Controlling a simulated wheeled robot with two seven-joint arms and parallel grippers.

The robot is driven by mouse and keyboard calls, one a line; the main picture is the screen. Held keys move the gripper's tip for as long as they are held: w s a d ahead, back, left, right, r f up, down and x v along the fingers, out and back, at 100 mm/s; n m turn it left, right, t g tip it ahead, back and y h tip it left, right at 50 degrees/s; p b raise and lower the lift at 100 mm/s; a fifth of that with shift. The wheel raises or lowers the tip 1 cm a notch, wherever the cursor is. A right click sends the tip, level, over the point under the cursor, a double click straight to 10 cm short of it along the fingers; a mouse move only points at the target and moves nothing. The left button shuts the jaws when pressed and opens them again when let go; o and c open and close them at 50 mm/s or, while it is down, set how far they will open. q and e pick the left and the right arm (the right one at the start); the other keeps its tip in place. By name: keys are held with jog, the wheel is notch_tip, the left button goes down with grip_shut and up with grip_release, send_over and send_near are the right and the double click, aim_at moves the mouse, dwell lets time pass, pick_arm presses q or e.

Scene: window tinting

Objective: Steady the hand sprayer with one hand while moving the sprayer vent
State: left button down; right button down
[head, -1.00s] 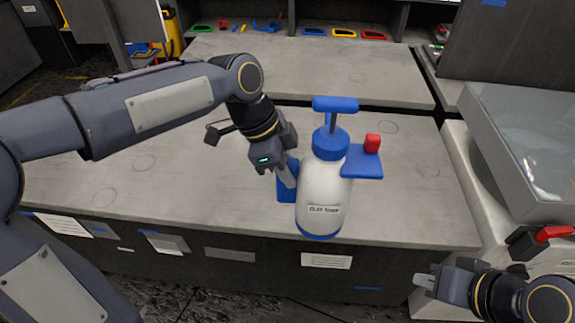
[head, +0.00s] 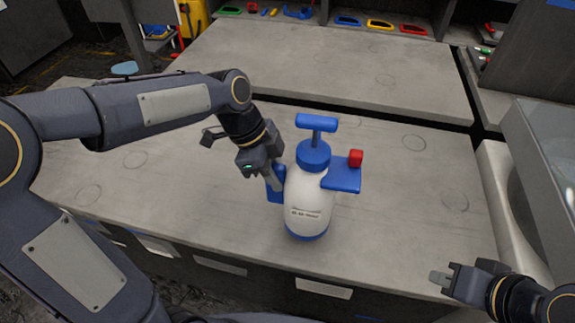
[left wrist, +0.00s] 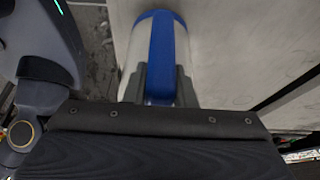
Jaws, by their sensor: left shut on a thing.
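The hand sprayer (head: 308,202) stands upright on the grey worktop, a white bottle with a blue base, blue collar and blue T-shaped pump handle (head: 316,123). A red knob (head: 356,158), which seems to be the vent, sits on the blue flat part (head: 343,177) at its right side. My left gripper (head: 274,183) is shut on the blue side handle (head: 275,194) at the bottle's left. In the left wrist view, the fingers flank the blue handle (left wrist: 161,60). My right gripper (head: 440,280) is at lower right, well away from the sprayer; its finger gap is unclear.
The worktop (head: 400,220) around the sprayer is clear. A second bare table (head: 320,65) lies behind it across a dark gap. Coloured trays (head: 381,25) stand at the back. A machine with a clear cover (head: 545,150) stands at the right.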

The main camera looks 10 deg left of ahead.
pick_arm(q)
jog(key=shift+f, duration=0.1)
jog(key=shift+s+f+b, duration=0.1)
jog(key=shift+f+b, duration=0.2)
jog(key=shift+b, duration=0.05)
jog(key=shift+f+b, duration=0.75)
jog(key=shift+f, duration=0.45)
jog(key=shift+f+b, duration=0.15)
jog(key=shift+b, duration=0.15)
dwell(0.8)
